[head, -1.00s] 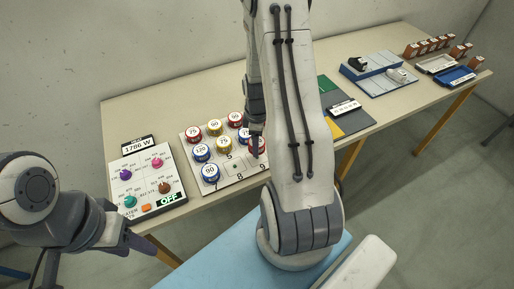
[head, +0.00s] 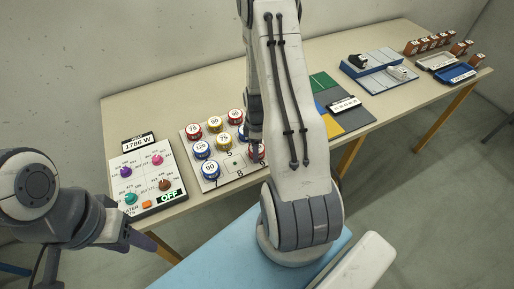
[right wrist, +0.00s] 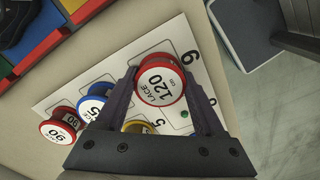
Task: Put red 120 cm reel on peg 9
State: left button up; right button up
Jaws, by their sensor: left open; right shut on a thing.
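The red 120 cm reel (right wrist: 160,80) is between the fingers of my right gripper (right wrist: 165,85), which is shut on it. In the right wrist view the reel is over the cell beside the printed 9 on the white board. Peg 9 itself is hidden, so I cannot tell whether the reel is seated on it. In the head view the reel (head: 257,152) shows at the right front of the pegboard (head: 213,184), partly behind my right arm. My left gripper (head: 147,243) is open and empty, in front of the table at the left.
A green peg (right wrist: 185,115) is bare near the held reel. A control panel (head: 146,180) lies left of the board, and a coloured tray (head: 345,117) right.

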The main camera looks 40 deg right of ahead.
jog(key=o, duration=1.4)
jog(key=shift+c, duration=0.2)
jog(key=shift+r+p, duration=0.55)
jog(key=shift+r, duration=0.4)
notch_tip(320, 180, up, 11)
jog(key=b, duration=0.2)
jog(key=s+a+r, duration=0.1)
jog(key=a+r, duration=0.3)
jog(key=a, duration=0.5)
jog(key=a+r, duration=0.3)
jog(key=a, duration=0.6)
jog(key=s+a+r, duration=0.2)
jog(key=s+a, duration=0.4)
jog(key=s, duration=0.1)
jog(key=s+a+r+m+y, duration=0.1)
jog(key=s+a+r, duration=0.1)
jog(key=s+a, duration=0.5)
jog(key=shift+s+r, duration=0.3)
jog(key=shift+s, duration=0.4)
